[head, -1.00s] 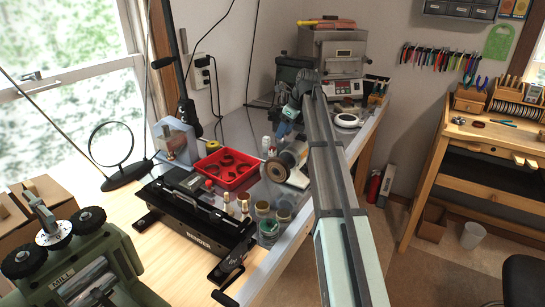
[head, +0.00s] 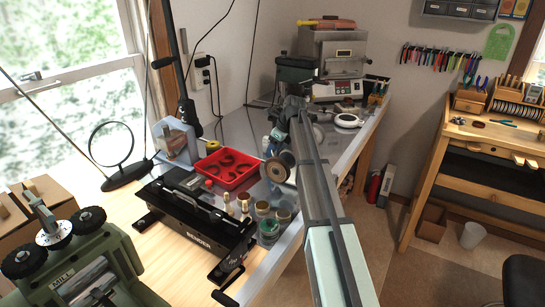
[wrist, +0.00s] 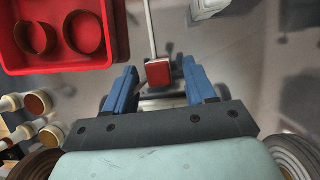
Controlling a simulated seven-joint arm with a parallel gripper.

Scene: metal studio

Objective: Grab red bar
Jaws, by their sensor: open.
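In the wrist view, a small red block-like end (wrist: 158,73) with a thin pale rod running up from it shows between my gripper's fingers; it may be the red bar. My gripper (wrist: 160,85) is open, with its two blue fingers to the left and right of the red piece and gaps on both sides. Whether the red piece is level with the fingertips I cannot tell. In the head view, my gripper (head: 273,141) is low over the grey bench, behind the polishing wheel. The red bar cannot be made out there.
A red tray (head: 232,182) holding dark rings stands left of my gripper; its wall also shows in the wrist view (wrist: 62,64). A polishing wheel (head: 277,171) and several small jars (head: 264,211) are close in front. A furnace (head: 333,58) stands at the back.

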